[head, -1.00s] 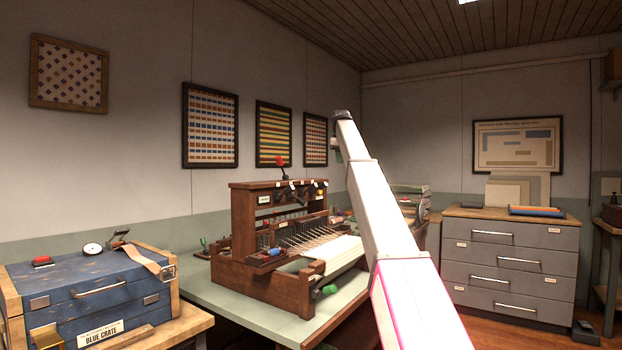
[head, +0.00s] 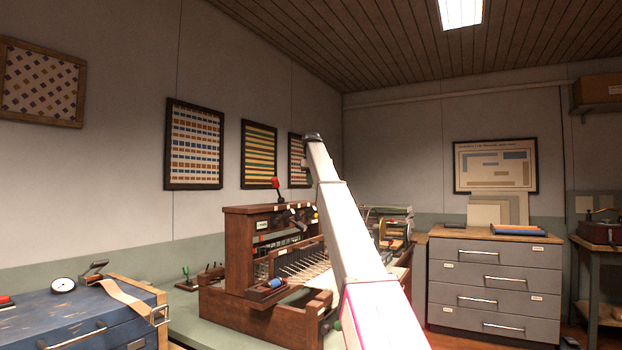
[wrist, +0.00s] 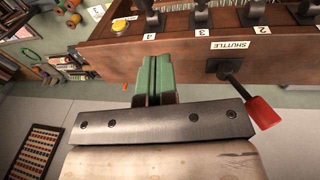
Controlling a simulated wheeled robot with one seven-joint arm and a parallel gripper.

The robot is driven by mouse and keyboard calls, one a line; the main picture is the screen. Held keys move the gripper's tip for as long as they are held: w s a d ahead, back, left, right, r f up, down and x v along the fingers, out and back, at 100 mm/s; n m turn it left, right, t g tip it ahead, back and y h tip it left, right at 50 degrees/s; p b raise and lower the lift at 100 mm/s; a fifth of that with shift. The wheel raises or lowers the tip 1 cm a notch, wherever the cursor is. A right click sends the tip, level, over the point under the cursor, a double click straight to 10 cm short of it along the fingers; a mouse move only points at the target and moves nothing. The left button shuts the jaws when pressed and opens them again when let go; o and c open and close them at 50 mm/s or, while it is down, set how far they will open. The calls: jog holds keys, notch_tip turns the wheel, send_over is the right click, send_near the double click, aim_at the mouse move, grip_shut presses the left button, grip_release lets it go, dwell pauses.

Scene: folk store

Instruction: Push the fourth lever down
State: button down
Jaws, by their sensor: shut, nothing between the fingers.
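The wooden loom (head: 240,255) stands on a bench left of my arm in the head view. In the wrist view its wooden beam (wrist: 200,60) runs across the top, with a row of black levers and upside-down labels 4, 3 and 2. The lever by label 4 (wrist: 148,12) is cut off by the top edge. My gripper (wrist: 153,64) has green fingers, closed together and empty, pointing at the beam just below label 4. It looks apart from that lever; contact with the beam cannot be told. Its fingers are not clear in the head view.
A red-tipped lever (wrist: 262,110) by the SHUTTLE label juts out right of my gripper. A yellow button (wrist: 120,26) lies left of label 4. A blue crate (head: 75,315) is at the left, grey drawers (head: 495,285) at the right. The bench is cluttered behind the loom.

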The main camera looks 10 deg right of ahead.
notch_tip(320, 180, down, 9)
jog(key=w+d, duration=0.1)
jog(key=d, duration=0.1)
jog(key=shift+w+d, duration=0.25)
jog(key=shift+d, duration=0.05)
jog(key=shift+r, duration=0.1)
